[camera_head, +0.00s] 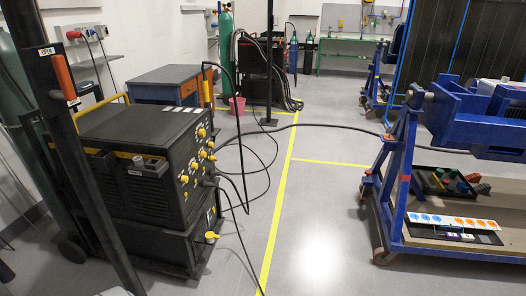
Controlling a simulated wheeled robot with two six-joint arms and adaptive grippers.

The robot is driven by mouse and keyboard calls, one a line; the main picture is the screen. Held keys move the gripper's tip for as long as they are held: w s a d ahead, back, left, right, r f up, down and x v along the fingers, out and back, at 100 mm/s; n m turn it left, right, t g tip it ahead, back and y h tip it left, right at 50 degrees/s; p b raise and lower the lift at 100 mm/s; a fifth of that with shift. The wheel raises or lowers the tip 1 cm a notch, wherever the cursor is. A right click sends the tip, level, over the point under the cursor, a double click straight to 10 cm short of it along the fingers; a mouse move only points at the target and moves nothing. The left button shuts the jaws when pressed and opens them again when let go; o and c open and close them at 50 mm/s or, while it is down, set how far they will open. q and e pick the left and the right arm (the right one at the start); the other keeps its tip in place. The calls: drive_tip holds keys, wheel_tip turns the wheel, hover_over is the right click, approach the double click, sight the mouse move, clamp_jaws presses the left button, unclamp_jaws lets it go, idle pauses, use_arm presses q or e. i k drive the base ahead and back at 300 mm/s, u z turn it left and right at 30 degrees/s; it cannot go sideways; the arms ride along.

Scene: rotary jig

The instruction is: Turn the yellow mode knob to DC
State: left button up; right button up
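The black welding machine (140,160) stands on a wheeled cart at the left, its front panel facing right. Several yellow knobs (184,179) sit on that panel. Their labels are too small to read, so I cannot tell which is the mode knob or where it points. Another yellow piece (211,236) sticks out low on the cart's front. Neither of my grippers shows in the head view.
A dark post (65,130) with an orange handle (64,77) and an OPEN label stands close at the left, partly before the machine. Black cables (240,200) trail across the floor. A blue rotary jig (400,160) with trays stands at the right.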

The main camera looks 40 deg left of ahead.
sight(185, 179)
drive_tip(key=i, duration=1.75)
drive_tip(key=u, duration=0.75)
drive_tip(key=i, duration=1)
drive_tip(key=u, duration=0.85)
